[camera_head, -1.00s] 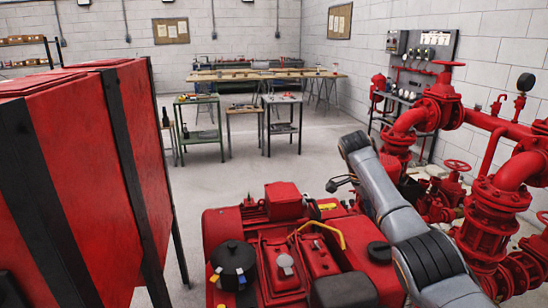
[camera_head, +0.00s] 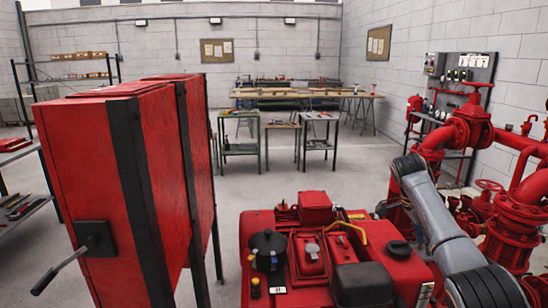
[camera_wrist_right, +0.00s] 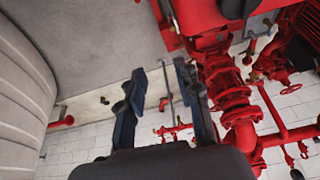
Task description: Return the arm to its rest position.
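My right arm (camera_head: 440,215) comes in from the lower right of the head view and reaches over the red pumpset's right side. Its elbow bend is at the top. My right gripper (camera_head: 382,208) shows only as a small dark shape, mostly hidden behind the arm. In the right wrist view its two dark fingers (camera_wrist_right: 160,72) stand apart with nothing between them. My left gripper is not in view.
The red engine pumpset (camera_head: 315,210) lies below the arm. Red pipes and valves (camera_head: 515,220) stand close on the right. A red cabinet (camera_head: 90,180) with a black lever stands at left. Tables (camera_head: 240,148) stand farther back, with open floor before them.

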